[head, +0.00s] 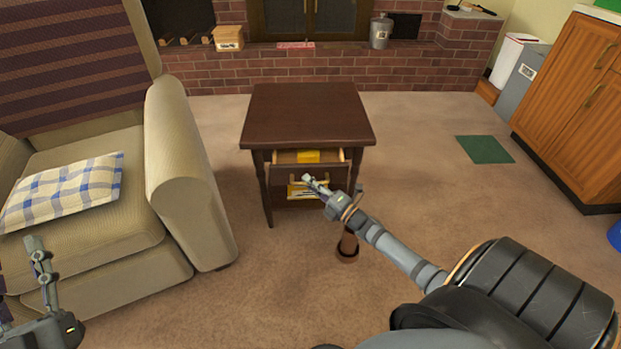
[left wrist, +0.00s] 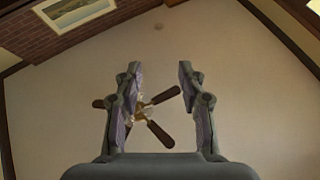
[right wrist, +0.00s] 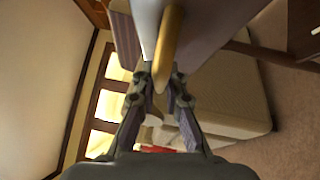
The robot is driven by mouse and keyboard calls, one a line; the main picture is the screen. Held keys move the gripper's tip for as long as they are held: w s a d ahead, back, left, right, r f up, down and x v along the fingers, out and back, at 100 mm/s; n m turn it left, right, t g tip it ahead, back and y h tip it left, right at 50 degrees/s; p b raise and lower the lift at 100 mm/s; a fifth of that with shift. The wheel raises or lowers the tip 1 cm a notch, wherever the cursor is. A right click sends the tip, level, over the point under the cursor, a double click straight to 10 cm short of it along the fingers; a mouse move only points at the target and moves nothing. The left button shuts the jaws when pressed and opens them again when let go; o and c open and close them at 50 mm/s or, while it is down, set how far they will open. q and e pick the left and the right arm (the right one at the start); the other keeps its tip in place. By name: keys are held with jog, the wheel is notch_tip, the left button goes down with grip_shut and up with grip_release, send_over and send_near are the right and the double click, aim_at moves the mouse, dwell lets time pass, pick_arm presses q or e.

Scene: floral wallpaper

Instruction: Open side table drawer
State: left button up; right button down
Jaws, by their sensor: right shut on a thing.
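The dark brown side table (head: 305,105) stands in the middle of the head view. My right gripper (head: 308,180) is at the drawer front. In the right wrist view its fingers (right wrist: 160,80) are shut on the drawer handle (right wrist: 168,45), a light wooden bar. My left gripper (head: 35,248) is at the lower left, away from the table. In the left wrist view its fingers (left wrist: 158,75) are apart and empty, facing the ceiling.
A beige armchair (head: 190,170) stands close at the table's left. A brick hearth (head: 330,70) is behind the table. Wooden cabinets (head: 570,110) stand at the right. A yellow-and-white item (head: 300,192) shows below the drawer. Carpet is clear to the right, around a green mat (head: 485,149).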

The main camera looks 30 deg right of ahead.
pick_arm(q)
notch_tip(320, 180, down, 21)
jog(key=g+p, duration=0.2)
jog(key=g, duration=0.8)
jog(key=s+f+g+p, duration=0.5)
jog(key=s+f+g, duration=0.5)
jog(key=s, duration=0.5)
jog(key=shift+s+d+f+n+g+y, duration=0.3)
jog(key=shift+s+f+g, duration=0.1)
jog(key=shift+f, duration=0.9)
pick_arm(e)
jog(key=s+a, duration=0.5)
jog(key=s, duration=0.4)
jog(key=shift+s+a, duration=0.15)
jog(key=shift+a, duration=0.15)
pick_arm(q)
jog(key=shift+a, duration=0.1)
pick_arm(e)
jog(key=shift+f, duration=0.1)
jog(key=c, duration=1.7)
grip_release()
